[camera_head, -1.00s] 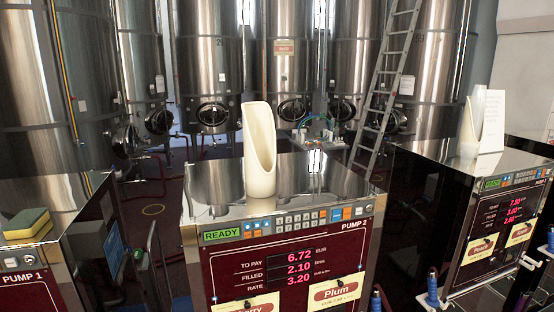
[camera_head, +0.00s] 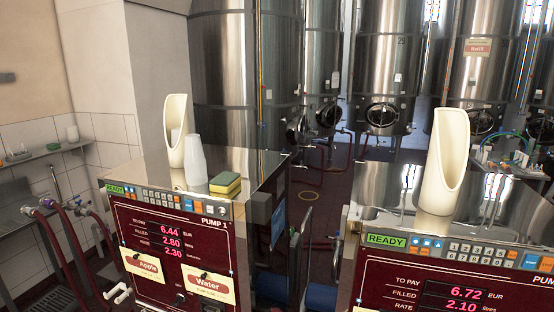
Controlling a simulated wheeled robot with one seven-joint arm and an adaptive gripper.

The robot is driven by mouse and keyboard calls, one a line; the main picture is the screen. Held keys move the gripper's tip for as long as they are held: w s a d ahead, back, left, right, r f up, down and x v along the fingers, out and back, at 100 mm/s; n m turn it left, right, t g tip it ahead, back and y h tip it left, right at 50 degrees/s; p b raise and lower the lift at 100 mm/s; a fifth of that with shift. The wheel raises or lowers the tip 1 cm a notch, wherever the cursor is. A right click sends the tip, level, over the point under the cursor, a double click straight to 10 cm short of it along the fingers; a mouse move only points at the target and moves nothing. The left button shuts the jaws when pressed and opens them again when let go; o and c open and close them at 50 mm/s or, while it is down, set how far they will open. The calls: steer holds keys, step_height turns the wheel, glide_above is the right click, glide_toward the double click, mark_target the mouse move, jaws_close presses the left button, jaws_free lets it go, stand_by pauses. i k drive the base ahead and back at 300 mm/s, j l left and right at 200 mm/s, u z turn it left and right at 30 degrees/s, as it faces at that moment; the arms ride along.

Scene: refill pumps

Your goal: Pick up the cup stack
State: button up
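A stack of white cups (camera_head: 196,163) stands upright on top of Pump 1 (camera_head: 262,166), at the left of the head view. It stands in front of and to the right of a tall cream scoop-shaped holder (camera_head: 175,128), overlapping it in the picture. A yellow and green sponge (camera_head: 225,183) lies close to the right of the stack. My gripper and arm do not show in this view.
Pump 2 (camera_head: 385,213) stands at the right with another cream holder (camera_head: 444,165) on top. A gap of dark red floor separates the pumps. Steel tanks (camera_head: 385,60) stand behind. Hoses (camera_head: 75,207) and a wall shelf (camera_head: 45,153) are at the far left.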

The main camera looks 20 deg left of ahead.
mark_target(195, 162)
steer(key=j, duration=0.85)
steer(key=i+j, duration=0.1)
steer(key=j, duration=0.7)
